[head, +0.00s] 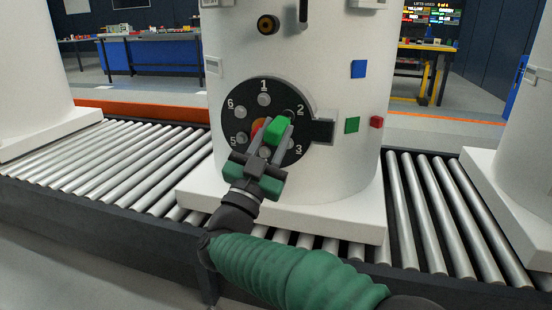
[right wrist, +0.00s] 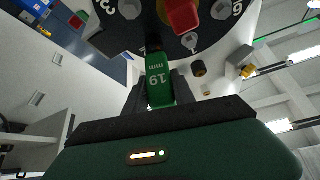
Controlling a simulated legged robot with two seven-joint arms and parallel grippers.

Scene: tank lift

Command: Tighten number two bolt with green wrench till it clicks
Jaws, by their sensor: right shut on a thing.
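A white tank (head: 345,185) carries a round black plate (head: 243,98) with bolts around it, marked by numbers. The number two mark (head: 300,110) is at the plate's upper right. My right gripper (head: 276,143) is in front of the plate, shut on the green wrench (head: 280,128). In the right wrist view the wrench (right wrist: 159,90) reads "19 mm" between the fingers. Its dark far end reaches the plate between marks 3 and 1, at the number two place. The wrench covers that bolt, so I cannot tell how it is seated. My left gripper is not in view.
A red-orange knob (head: 259,126) sits at the plate's middle, close to my right gripper; it also shows in the right wrist view (right wrist: 183,16). A dark block (head: 323,131) juts beside the plate. The tank stands on a roller conveyor (head: 120,155). Other white tanks stand either side.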

